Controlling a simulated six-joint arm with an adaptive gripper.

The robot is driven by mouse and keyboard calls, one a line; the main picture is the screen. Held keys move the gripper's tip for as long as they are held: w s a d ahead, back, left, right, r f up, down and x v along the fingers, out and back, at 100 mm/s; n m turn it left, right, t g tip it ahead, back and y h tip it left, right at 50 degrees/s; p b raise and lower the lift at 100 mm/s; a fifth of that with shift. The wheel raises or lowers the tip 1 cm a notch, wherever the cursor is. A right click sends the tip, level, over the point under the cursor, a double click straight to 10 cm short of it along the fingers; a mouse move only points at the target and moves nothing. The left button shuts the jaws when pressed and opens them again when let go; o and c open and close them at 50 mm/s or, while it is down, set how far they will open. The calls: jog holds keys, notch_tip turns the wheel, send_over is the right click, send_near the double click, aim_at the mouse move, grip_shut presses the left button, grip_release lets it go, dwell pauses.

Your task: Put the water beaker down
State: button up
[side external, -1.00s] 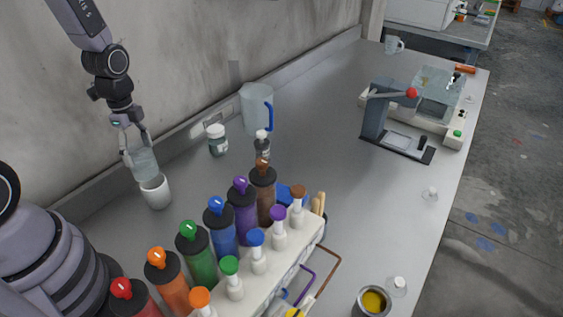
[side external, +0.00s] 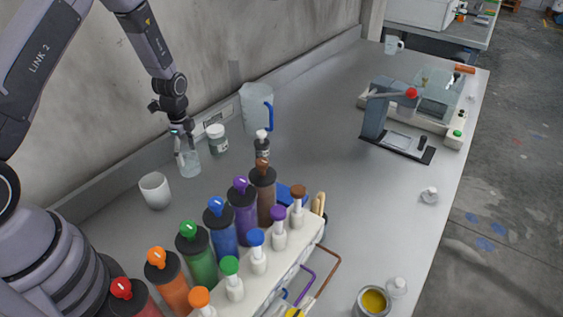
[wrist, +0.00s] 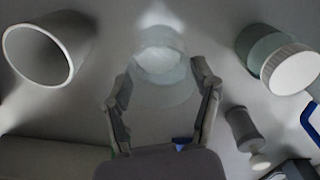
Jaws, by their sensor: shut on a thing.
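The water beaker (side external: 188,163) is a small clear glass vessel. It is upright, at or just above the grey bench near the wall; I cannot tell if its base touches. My gripper (side external: 183,146) is shut on it from above. In the wrist view the beaker (wrist: 160,62) lies between the two fingers of my gripper (wrist: 163,92), and it is pale and see-through. The white cup (side external: 155,191) stands to its left, apart from it, and shows at upper left in the wrist view (wrist: 45,50).
A white-lidded jar (side external: 217,139) stands close to the right of the beaker. A jug with a blue handle (side external: 257,108) is behind it. A rack of coloured bottles (side external: 275,262) stands in front. The bench (side external: 315,150) is clear to the right of the middle.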

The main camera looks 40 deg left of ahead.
jog(key=shift+f, duration=1)
jog(key=shift+f, duration=0.1)
jog(key=o, duration=1.2)
jog(key=shift+o, duration=0.2)
